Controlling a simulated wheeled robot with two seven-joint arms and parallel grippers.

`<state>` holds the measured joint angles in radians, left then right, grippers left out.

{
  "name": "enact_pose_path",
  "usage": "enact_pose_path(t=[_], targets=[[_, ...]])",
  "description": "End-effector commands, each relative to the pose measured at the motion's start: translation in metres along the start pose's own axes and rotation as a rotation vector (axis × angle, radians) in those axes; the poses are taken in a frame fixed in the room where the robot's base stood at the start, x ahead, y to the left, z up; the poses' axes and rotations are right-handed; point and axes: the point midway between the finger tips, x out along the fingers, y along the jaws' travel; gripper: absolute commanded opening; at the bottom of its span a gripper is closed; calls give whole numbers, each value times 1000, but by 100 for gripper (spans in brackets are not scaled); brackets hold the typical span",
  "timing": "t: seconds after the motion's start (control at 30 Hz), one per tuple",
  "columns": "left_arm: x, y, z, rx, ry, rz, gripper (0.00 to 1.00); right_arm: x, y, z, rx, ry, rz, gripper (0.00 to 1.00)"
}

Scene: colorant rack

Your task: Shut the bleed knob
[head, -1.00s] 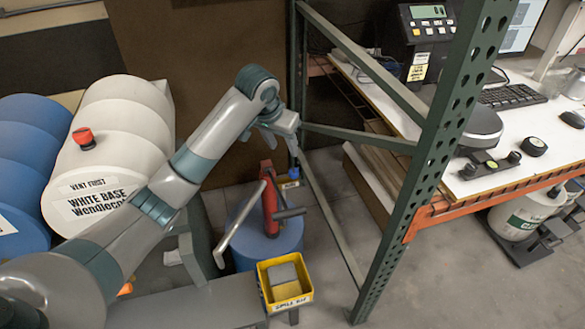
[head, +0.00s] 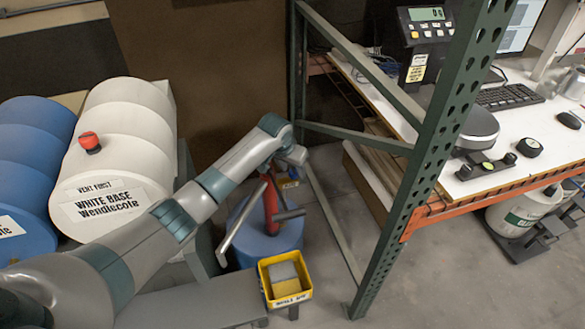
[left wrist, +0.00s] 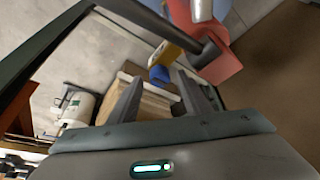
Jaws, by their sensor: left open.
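A red hand pump (head: 270,205) with a grey lever stands on a blue drum. A small blue part (head: 293,173) with a yellow patch below it shows beside the pump, partly hidden by my wrist. It may be the bleed knob; no label is legible. My left gripper (head: 293,158) is just above it in the head view, its fingers mostly hidden. In the left wrist view, my left gripper (left wrist: 157,84) is open, with the blue part (left wrist: 158,73) seen between its fingertips; contact cannot be told. The red pump body (left wrist: 218,62) is close by on the right.
A green rack post (head: 425,170) and its braces stand right of the pump. A yellow bin (head: 305,293) sits in front. A white drum (head: 120,130) with a red knob (head: 89,142) lies on the left. Open floor (head: 335,275) lies between bin and post.

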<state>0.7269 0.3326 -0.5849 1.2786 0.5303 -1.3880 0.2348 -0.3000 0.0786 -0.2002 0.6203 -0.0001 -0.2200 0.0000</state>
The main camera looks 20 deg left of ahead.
Motion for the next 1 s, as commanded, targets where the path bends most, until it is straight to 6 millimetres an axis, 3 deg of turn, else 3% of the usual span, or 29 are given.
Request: enact_pose_path(t=[0.37,0.4,0.57,1.0], targets=[[5,0,0,0,0,-1,44,-1,0,0,0,0,0,31],[5,0,0,0,0,-1,42,-1,0,0,0,0,0,31],[4,0,0,0,0,-1,4,-1,0,0,0,0,0,31],[4,-1,0,43,0,17,4,-2,0,0,0,0,1,31]])
